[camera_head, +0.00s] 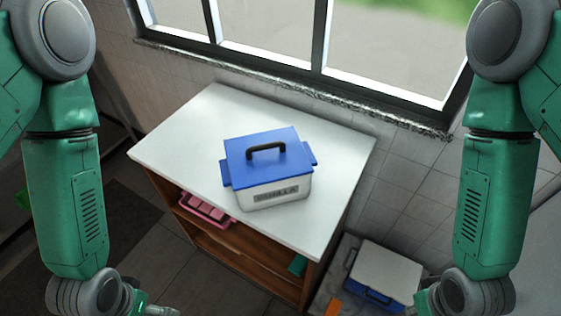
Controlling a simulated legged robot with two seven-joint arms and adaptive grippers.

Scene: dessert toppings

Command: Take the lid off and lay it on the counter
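A white tub (275,196) with a dark label, which seems to read "vanilla", stands on the white counter (188,140). A blue lid (245,164) with a dark arched handle (266,147) sits on top of the tub and covers it. Both my arms hang at the sides of the view, away from the tub. Part of my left gripper (160,311) shows at the bottom edge, low and left of the counter. My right gripper is mostly cut off at the bottom right, by the lower box. The fingers of both are too cut off to judge.
The counter top is clear around the tub. A pink tray (205,209) lies on the shelf below. A white and blue box (385,272) stands lower at the right. A window and tiled wall are behind the counter.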

